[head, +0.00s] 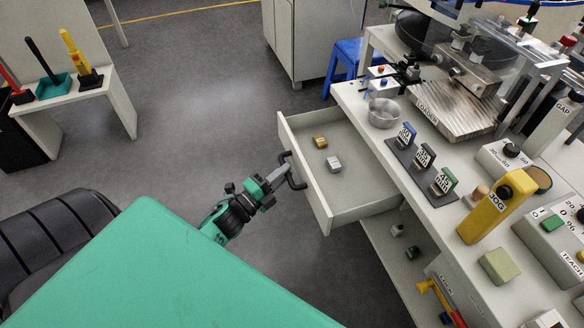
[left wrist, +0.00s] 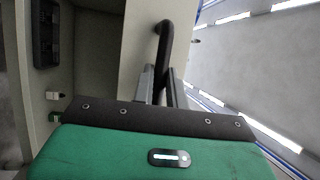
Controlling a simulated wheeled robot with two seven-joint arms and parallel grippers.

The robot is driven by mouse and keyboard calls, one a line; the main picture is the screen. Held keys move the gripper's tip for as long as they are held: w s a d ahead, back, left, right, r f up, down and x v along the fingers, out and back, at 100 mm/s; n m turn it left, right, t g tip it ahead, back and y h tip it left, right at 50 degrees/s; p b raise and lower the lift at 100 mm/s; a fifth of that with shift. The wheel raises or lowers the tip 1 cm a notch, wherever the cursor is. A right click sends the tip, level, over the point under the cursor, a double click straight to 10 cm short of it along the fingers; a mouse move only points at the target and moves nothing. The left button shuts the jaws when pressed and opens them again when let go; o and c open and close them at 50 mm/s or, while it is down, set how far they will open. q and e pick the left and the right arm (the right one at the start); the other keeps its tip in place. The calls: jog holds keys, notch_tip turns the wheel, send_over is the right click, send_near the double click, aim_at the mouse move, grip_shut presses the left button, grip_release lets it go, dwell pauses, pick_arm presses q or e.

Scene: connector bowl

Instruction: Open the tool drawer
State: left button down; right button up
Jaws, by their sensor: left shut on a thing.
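The tool drawer (head: 360,206) stands pulled out from the bench at the middle of the head view. A brass-coloured block (head: 320,142) and a silver block (head: 334,163) lie inside it. Its black bar handle (head: 297,180) is on the front panel, and the handle also shows in the left wrist view (left wrist: 166,45). My left gripper (head: 285,175) is shut on the handle; its fingers (left wrist: 158,85) close around the bar in the left wrist view. My right gripper is not in view.
A lower shelf (head: 392,262) lies under the drawer. A blue stool (head: 347,58) stands behind. Floor left of the drawer is clear.

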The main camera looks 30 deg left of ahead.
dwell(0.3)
pick_arm(q)
jog(key=c, duration=1.4)
grip_release()
jog(key=shift+s+a, duration=0.1)
jog(key=shift+s, duration=0.05)
